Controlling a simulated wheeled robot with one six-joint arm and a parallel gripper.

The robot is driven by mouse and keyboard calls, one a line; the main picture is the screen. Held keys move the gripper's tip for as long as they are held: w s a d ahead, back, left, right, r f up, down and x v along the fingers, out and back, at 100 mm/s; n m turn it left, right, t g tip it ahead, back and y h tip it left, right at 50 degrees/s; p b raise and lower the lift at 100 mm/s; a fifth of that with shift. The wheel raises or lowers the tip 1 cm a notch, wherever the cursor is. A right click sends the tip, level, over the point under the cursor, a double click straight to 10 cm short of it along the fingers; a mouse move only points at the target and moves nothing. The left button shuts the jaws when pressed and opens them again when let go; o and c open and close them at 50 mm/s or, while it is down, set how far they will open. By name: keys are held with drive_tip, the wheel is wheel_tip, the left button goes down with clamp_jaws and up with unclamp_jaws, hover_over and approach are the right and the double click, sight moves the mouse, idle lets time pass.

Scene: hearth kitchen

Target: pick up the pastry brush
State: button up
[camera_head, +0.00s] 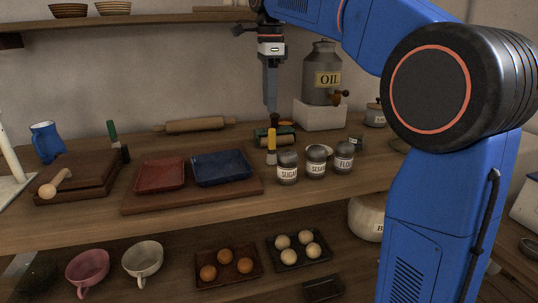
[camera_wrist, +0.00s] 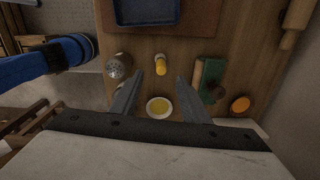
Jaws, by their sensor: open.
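A small upright thing with a yellow body and a dark top (camera_head: 271,155), which I take for the pastry brush, stands on the wooden counter beside the sugar jar. In the wrist view its yellow part (camera_wrist: 160,69) shows between and just beyond my fingertips. I cannot make out bristles. My gripper (camera_head: 270,108) points down above it, apart from it. In the wrist view my gripper (camera_wrist: 160,75) is open, with nothing between its fingers.
Labelled jars (camera_head: 287,168) stand close on the right, and a green and brown roll-like item (camera_wrist: 212,78) lies nearby. A small dish of yellow liquid (camera_wrist: 159,107) is close too. A board (camera_head: 240,188) with red and blue trays is at left. An oil can (camera_head: 322,75) stands behind.

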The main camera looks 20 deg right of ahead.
sight(270, 130)
wheel_tip(270, 130, down, 10)
drive_tip(key=shift+f, duration=0.1)
drive_tip(key=shift+w+d+f, duration=0.15)
drive_tip(key=shift+d+f, duration=0.05)
drive_tip(key=shift+f, duration=1.2)
drive_tip(key=shift+w+d+f, duration=0.1)
drive_tip(key=shift+d+f, duration=0.05)
drive_tip(key=shift+f, duration=1.2)
drive_tip(key=shift+c, duration=0.7)
clamp_jaws()
